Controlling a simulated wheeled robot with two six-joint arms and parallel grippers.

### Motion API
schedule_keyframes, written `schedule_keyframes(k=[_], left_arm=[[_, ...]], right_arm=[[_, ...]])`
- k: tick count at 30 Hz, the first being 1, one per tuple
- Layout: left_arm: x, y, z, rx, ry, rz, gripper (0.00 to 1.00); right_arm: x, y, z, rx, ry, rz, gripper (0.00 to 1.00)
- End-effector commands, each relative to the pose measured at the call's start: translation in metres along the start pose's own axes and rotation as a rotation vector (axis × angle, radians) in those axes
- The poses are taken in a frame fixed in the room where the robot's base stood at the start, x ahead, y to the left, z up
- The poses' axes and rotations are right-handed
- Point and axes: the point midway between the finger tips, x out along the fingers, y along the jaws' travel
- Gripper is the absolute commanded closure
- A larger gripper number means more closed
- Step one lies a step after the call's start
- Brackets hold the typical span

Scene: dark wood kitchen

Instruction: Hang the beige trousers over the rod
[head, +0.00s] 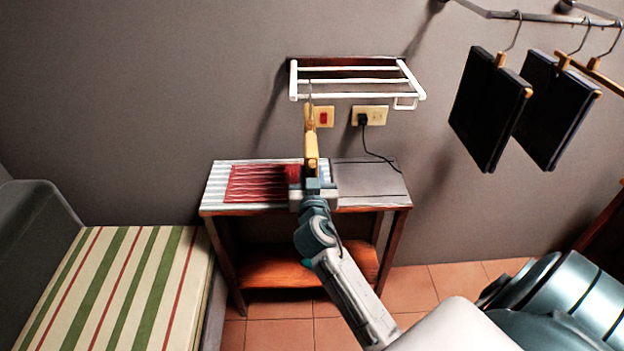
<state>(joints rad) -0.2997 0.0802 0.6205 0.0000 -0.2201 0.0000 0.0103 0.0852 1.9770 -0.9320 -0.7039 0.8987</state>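My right gripper (313,188) comes in from the lower right and is in front of the small table. It appears shut on a narrow beige-tan hanger (311,145), held upright with its thin metal hook on top. The hanger is seen nearly edge-on, so I cannot tell whether the beige trousers hang on it; no other beige trousers show. The metal rod (540,16) runs along the wall at the top right, apart from the gripper. Dark folded garments (488,110) hang from it on wooden hangers. My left gripper is not in view.
A white wall rack (350,96) is behind the held hanger, above a red switch (324,117) and a socket with a plug (369,116). The wooden table (400,200) carries a red mat (258,184). A striped bed (110,290) is at left. Bare wall separates rack and garments.

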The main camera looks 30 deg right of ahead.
Motion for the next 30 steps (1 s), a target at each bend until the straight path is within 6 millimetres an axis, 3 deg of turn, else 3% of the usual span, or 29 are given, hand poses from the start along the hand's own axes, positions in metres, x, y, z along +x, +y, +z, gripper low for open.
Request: schedule_keyframes(k=[11,21,30], left_arm=[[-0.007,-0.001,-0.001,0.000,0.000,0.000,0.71],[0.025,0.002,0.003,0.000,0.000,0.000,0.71],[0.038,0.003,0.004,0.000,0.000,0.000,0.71]], right_arm=[[0.030,0.000,-0.003,-0.001,0.004,-0.001,1.00],[0.029,0.000,0.025,0.000,0.004,0.000,1.00],[0.029,0.000,0.036,0.001,0.004,0.000,1.00]])
